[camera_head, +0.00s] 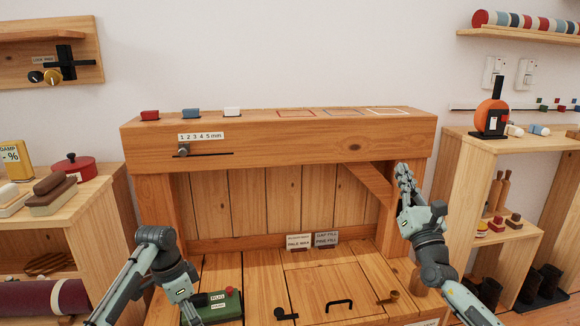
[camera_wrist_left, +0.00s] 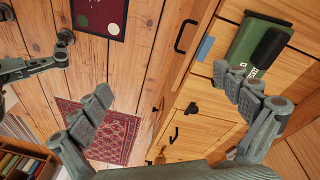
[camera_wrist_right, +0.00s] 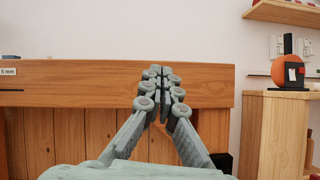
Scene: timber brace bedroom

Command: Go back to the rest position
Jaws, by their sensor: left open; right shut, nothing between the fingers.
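My right gripper (camera_head: 403,172) is raised in front of the right end of the wooden bench's upper beam (camera_head: 300,140). In the right wrist view its fingers (camera_wrist_right: 162,75) are closed together with nothing between them. My left arm comes in at the lower left of the head view and bends downward, with its gripper low near the green box (camera_head: 226,306). In the left wrist view my left gripper (camera_wrist_left: 168,93) has its fingers spread wide and empty. The green box (camera_wrist_left: 248,48) is beyond the right-hand finger there, on the wooden top.
Red, blue and white blocks (camera_head: 191,113) stand on the beam. Shelves flank the bench; the right shelf (camera_head: 505,142) holds an orange round object (camera_head: 491,117). A black handle (camera_head: 339,304) and a brass-coloured piece (camera_head: 388,297) are on the bench top. A red rug (camera_wrist_left: 100,130) lies on the floor.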

